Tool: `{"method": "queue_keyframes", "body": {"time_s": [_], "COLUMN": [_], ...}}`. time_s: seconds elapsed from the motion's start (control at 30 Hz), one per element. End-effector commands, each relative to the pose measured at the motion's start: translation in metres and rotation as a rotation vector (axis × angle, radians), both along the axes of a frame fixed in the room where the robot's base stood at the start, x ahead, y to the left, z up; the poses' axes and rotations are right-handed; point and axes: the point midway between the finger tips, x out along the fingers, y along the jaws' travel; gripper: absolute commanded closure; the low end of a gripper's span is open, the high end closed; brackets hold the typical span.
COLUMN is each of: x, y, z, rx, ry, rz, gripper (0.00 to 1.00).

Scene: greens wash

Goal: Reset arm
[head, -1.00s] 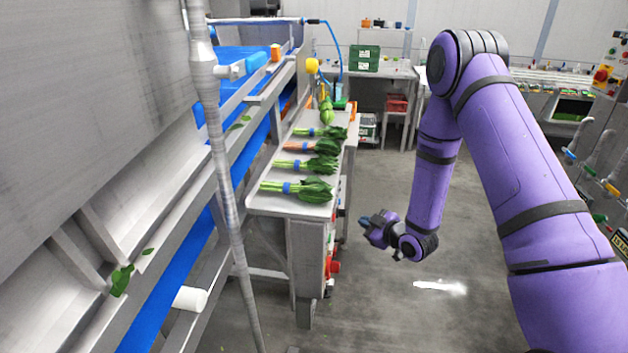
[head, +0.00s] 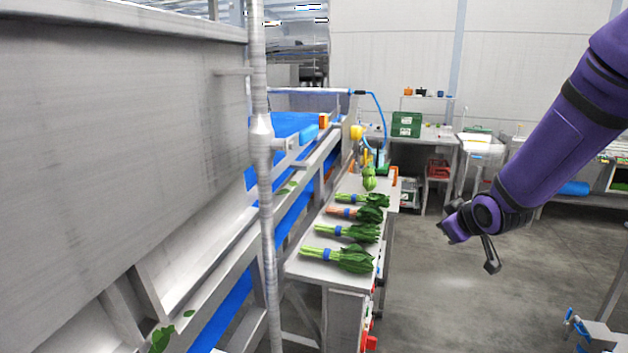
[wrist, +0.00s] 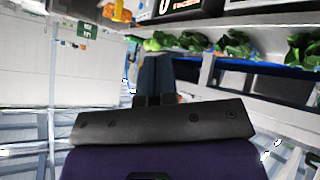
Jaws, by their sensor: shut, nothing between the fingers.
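My gripper (head: 447,229) is at the end of my purple arm, on the right side of the head view. It hangs in the air over the open floor, to the right of the steel bench and apart from it. In the wrist view its dark fingers (wrist: 153,78) are together with nothing between them. Several bunches of leafy greens (head: 345,232) lie in a row on the steel bench (head: 312,272), most with blue bands. Leafy greens (wrist: 190,42) also show along a pale ledge at the upper right of the wrist view.
A steel machine with a blue belt (head: 222,310) stands left of the bench, behind an upright pole (head: 266,210). A table at the back holds green crates (head: 406,124); a red crate (head: 438,168) sits below. Grey floor (head: 440,290) right of the bench is clear.

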Motion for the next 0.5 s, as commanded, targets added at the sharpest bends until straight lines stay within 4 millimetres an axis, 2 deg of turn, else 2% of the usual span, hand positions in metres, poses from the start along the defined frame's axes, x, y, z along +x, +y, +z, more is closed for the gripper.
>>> {"method": "queue_keyframes", "body": {"time_s": [0.03,0.2,0.5], "x": [-0.010,-0.050,-0.135], "y": [-0.002,-0.008,-0.011], "z": [0.017,0.055,0.108], "rx": [0.005,0.031,0.108], "ry": [0.009,0.074,0.191], "rz": [-0.027,-0.120,-0.272], "gripper": [1.00,1.00,1.00]}}
